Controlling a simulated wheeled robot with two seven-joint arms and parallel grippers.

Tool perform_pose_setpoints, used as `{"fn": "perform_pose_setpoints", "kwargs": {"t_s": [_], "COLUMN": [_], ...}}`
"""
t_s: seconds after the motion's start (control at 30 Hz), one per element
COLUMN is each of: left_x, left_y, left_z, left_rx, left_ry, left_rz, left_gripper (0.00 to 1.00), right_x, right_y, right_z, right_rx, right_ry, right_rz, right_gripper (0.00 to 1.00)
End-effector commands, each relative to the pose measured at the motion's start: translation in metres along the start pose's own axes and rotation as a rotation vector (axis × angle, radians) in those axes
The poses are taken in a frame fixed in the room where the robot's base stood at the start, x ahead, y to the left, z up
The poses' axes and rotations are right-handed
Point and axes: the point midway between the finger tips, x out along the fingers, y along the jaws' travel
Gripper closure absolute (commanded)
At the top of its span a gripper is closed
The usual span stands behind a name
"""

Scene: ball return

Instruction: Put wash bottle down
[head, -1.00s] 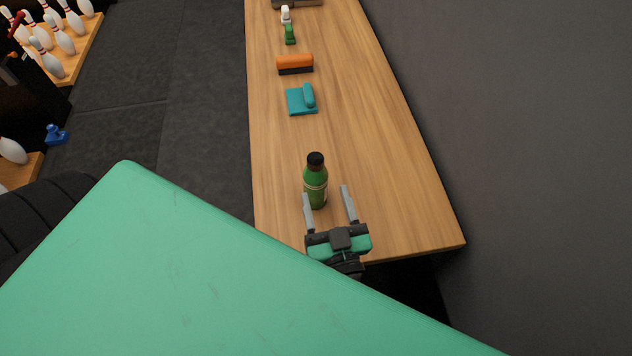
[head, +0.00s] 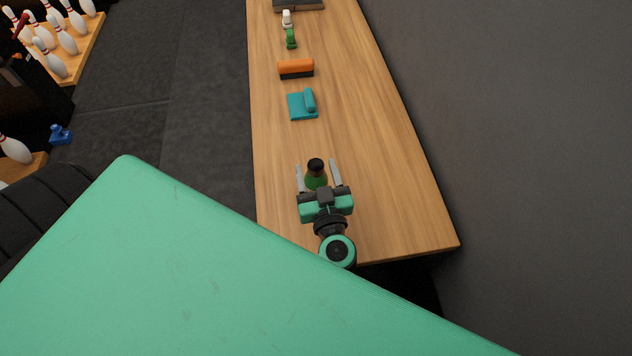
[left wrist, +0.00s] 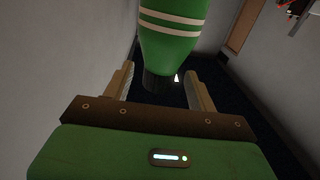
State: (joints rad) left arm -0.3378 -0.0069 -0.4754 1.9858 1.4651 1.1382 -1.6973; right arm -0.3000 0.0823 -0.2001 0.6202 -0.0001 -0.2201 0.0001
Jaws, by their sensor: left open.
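The wash bottle is a green bottle with a black cap (head: 316,181), upright on the near part of the wooden bench (head: 385,205). In the left wrist view the bottle (left wrist: 172,45) shows its pale stripes and dark cap between the fingers. My left gripper (head: 317,165) is open, with one finger on each side of the bottle's upper part; gaps show beside it. The gripper body hides the bottle's lower part in the head view. My right gripper is not in view.
Farther along the bench lie a teal cloth-like item (head: 302,105), an orange-and-black brush (head: 296,69), a small green bottle (head: 291,39) and a white one (head: 287,18). A dark wall (head: 530,150) borders the right. Bowling pins (head: 52,62) stand far left.

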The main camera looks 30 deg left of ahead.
Motion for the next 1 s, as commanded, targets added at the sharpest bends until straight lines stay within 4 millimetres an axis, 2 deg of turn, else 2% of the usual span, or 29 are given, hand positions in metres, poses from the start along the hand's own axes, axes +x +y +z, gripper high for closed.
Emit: {"fn": "perform_pose_setpoints", "kwargs": {"t_s": [0.03, 0.2, 0.47, 0.57, 0.77, 0.8, 1.0], "left_x": [0.008, 0.027, 0.030, 0.030, 0.030, 0.030, 0.030], "left_y": [0.001, 0.001, 0.001, 0.001, 0.001, 0.001, 0.001], "left_z": [-0.005, -0.002, 0.000, 0.000, 0.000, 0.000, -0.001], "left_rx": [0.002, 0.001, 0.000, 0.000, 0.000, 0.000, 0.000], "left_ry": [0.004, 0.002, 0.000, 0.000, 0.000, 0.000, 0.001], "left_rz": [0.000, 0.001, 0.001, 0.001, 0.001, 0.001, 0.000], "left_gripper": [0.42, 0.42, 0.42, 0.58, 0.97, 1.00, 1.00], "right_x": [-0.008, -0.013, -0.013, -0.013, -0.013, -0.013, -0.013], "right_y": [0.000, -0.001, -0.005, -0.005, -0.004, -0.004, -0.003], "right_z": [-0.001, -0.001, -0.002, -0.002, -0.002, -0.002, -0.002], "right_rx": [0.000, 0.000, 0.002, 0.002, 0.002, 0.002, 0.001], "right_ry": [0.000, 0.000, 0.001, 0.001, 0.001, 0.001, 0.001], "right_rz": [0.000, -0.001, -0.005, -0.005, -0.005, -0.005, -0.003], "right_gripper": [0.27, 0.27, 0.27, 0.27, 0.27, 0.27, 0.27]}}
